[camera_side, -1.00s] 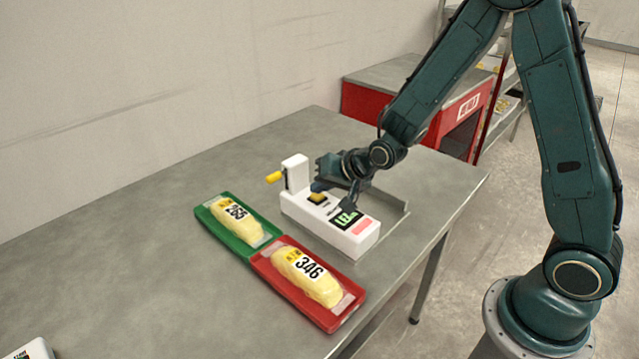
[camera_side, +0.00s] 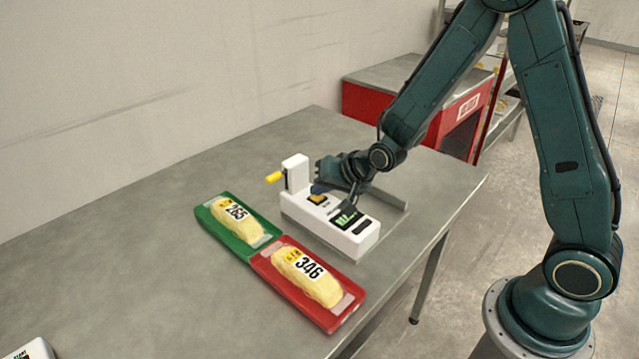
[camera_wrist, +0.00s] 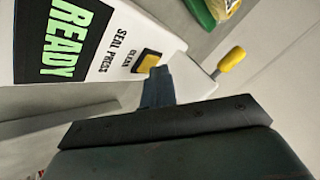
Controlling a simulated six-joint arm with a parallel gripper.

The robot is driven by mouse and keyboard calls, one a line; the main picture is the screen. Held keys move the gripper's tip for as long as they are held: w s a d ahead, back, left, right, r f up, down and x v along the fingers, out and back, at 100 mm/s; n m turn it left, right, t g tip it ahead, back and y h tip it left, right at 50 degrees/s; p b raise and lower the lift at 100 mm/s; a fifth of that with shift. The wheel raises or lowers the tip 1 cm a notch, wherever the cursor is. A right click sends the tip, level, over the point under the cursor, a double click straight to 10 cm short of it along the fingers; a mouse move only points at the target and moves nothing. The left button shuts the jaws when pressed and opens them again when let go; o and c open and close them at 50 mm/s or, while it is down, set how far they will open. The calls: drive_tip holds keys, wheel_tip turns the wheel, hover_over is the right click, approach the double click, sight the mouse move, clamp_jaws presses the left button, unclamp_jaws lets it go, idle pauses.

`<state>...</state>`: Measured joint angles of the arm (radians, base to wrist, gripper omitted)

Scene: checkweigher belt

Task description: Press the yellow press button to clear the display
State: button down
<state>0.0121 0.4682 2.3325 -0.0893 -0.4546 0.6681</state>
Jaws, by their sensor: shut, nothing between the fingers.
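The yellow press button (camera_side: 317,198) sits on top of the white machine (camera_side: 320,232). It also shows in the wrist view (camera_wrist: 148,61), beside the words "CLEAR" and "SEAL PRESS". The display (camera_wrist: 62,38) reads "READY" in green there; in the side view the display (camera_side: 346,219) is lit green and too small to read. My gripper (camera_side: 320,188) is shut and empty, its tip at the edge of the button. In the wrist view the shut fingers (camera_wrist: 158,75) cover a little of the button's edge. I cannot tell whether they touch it.
A yellow-tipped lever (camera_side: 273,177) juts from the machine's far end. A green tray (camera_side: 262,243) and a red tray (camera_side: 330,323), each with a labelled yellow pack, lie beside the machine. A red cabinet (camera_side: 458,108) stands behind. The table's left side is mostly clear.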

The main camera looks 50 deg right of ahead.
sight(321, 200)
drive_tip(key=shift+r, duration=0.85)
drive_tip(key=shift+r, duration=0.15)
drive_tip(key=shift+r, duration=2.3)
drive_tip(key=shift+r, duration=0.15)
